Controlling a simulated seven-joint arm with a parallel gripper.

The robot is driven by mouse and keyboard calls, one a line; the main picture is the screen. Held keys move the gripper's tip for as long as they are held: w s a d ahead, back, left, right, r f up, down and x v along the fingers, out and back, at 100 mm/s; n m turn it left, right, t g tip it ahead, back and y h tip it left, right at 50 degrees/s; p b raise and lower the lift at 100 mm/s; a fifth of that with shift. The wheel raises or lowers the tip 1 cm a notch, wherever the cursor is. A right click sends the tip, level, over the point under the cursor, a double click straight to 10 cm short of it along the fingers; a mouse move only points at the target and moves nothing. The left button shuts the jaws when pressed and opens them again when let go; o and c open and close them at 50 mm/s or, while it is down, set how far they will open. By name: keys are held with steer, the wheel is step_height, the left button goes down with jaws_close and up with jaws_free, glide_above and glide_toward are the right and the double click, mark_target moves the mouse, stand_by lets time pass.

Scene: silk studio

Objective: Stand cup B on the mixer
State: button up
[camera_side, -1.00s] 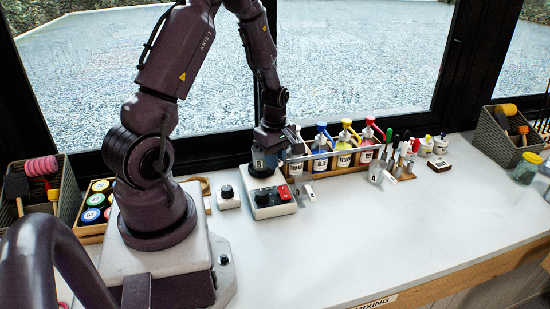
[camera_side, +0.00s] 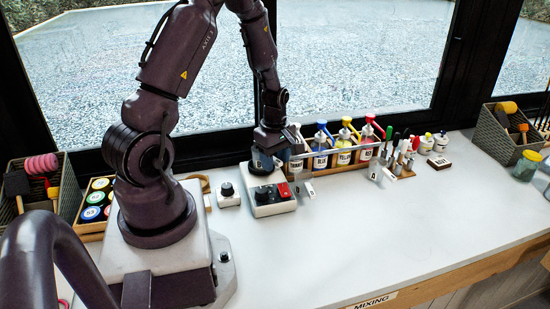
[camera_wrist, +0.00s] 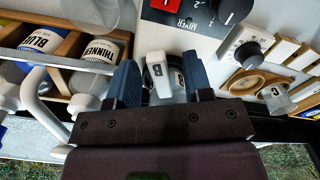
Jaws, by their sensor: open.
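The mixer (camera_side: 270,200) is a white box with black knobs and a red switch; its panel shows in the wrist view (camera_wrist: 178,20). Cup B, with its white tag (camera_wrist: 157,72) marked B, is at the mixer's back end. In the side view its tag (camera_side: 257,163) shows just above the mixer's dark round plate. My gripper (camera_wrist: 159,75) is open, with one blue finger on each side of the tag; it points down over the mixer in the side view (camera_side: 268,152). The cup's body is mostly hidden, so I cannot tell whether its base touches the plate.
A rack of labelled bottles (camera_side: 340,166) stands close to the right of the mixer. A small white box with a knob (camera_side: 228,195) is at its left. Cup C (camera_wrist: 276,97) stands in a wooden holder in the wrist view. The front of the bench (camera_side: 350,245) is clear.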

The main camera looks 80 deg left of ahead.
step_height(320, 180, up, 13)
stand_by(0.5)
steer(key=w+d+r+m+t, duration=0.35)
steer(key=d+r+m, duration=0.25)
steer(key=d+r, duration=0.6)
steer(key=s+d+r+m+t, duration=0.1)
steer(key=s+d+m+t, duration=0.1)
steer(key=s+d+m, duration=0.8)
steer(key=m, duration=0.7)
steer(key=shift+s+r, duration=0.2)
steer(key=shift+r, duration=0.2)
